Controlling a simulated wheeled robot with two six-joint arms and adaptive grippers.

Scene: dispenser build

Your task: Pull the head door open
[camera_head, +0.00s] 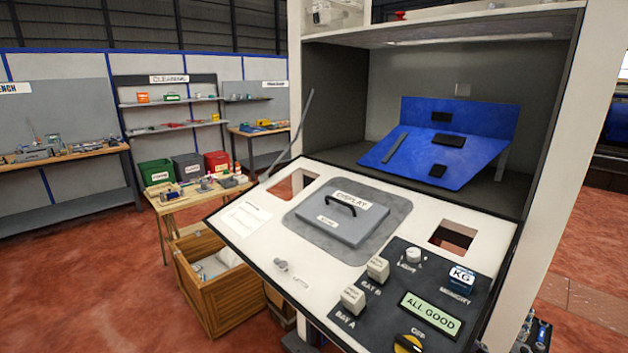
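A white-framed dispenser cabinet (570,150) fills the right half of the view. Its upper compartment (410,80) is open at the front and shows a sloped blue board (400,158) with dark parts on it. Below the compartment a white panel (270,245) with a dark edge slopes toward me. A grey plate (335,235) labelled DISPLAY lies on the panel, with a black handle (342,202) on it. No part is labelled as the head door, so I cannot tell which part it is. Neither gripper is in view.
The panel also carries a knob (413,256), a green ALL GOOD screen (432,313) and a yellow switch (408,344). A wooden crate (235,303) and a small table (172,212) with coloured bins behind stand at left. Open red floor (80,270) lies further left.

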